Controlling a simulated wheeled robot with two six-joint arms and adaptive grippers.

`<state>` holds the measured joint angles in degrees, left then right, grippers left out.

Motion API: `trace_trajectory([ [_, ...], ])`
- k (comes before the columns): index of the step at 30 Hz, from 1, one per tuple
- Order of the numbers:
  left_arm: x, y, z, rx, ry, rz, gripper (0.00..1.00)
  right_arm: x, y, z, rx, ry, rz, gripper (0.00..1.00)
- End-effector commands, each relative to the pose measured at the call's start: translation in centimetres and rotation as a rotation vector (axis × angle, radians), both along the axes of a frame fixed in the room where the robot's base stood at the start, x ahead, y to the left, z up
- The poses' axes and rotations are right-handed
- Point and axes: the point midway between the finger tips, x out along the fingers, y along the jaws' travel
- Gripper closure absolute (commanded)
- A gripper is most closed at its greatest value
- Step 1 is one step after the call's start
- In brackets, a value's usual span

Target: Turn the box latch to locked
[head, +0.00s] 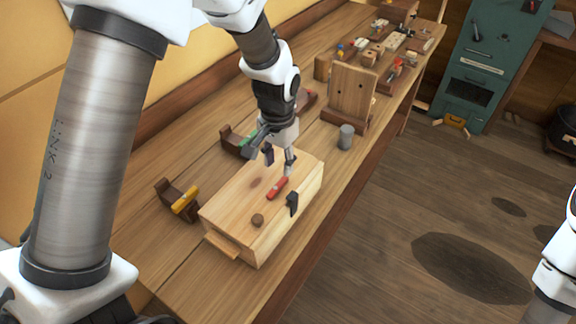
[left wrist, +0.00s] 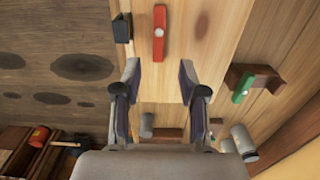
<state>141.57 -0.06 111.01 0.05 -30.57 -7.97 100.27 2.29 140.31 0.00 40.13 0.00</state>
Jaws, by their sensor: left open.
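A pale wooden box (head: 235,212) sits on the bench. On its lid lies a short red latch bar (head: 277,188), which shows in the left wrist view (left wrist: 159,33) with a pale round pivot, lined up along the picture's height. A small black piece (head: 292,203) is at the box's front edge, beside the red bar; it also shows in the left wrist view (left wrist: 122,28). My left gripper (head: 279,161) is open and empty above the far end of the box, apart from the red bar. In the left wrist view its fingertips (left wrist: 160,72) stand below the bar. My right gripper is not seen.
A yellow bar on a dark stand (head: 185,201) and a green bar on another stand (head: 238,140) are behind the box. A grey cylinder (head: 346,136) and an upright wooden board (head: 351,92) stand beyond it.

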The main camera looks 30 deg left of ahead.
Motion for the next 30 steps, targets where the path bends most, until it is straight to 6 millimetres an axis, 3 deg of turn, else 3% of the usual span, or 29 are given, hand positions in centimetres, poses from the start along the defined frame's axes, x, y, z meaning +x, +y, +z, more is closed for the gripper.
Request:
trace_trajectory([
  [11,-0.2,0.0,-6.3,0.000,0.002,0.000,0.58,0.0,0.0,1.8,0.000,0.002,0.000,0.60],
  [20,-0.1,0.0,-7.0,0.000,-0.001,0.000,0.58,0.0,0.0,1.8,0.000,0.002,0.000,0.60],
  [23,-0.2,0.0,-7.0,0.000,-0.001,0.000,0.94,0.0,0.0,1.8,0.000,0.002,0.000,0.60],
  [24,-0.2,0.0,-7.0,0.000,-0.001,0.000,1.00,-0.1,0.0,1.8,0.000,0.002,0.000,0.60],
  [30,-0.1,0.0,-7.1,0.000,-0.001,-0.001,1.00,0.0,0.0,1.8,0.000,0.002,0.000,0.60],
])
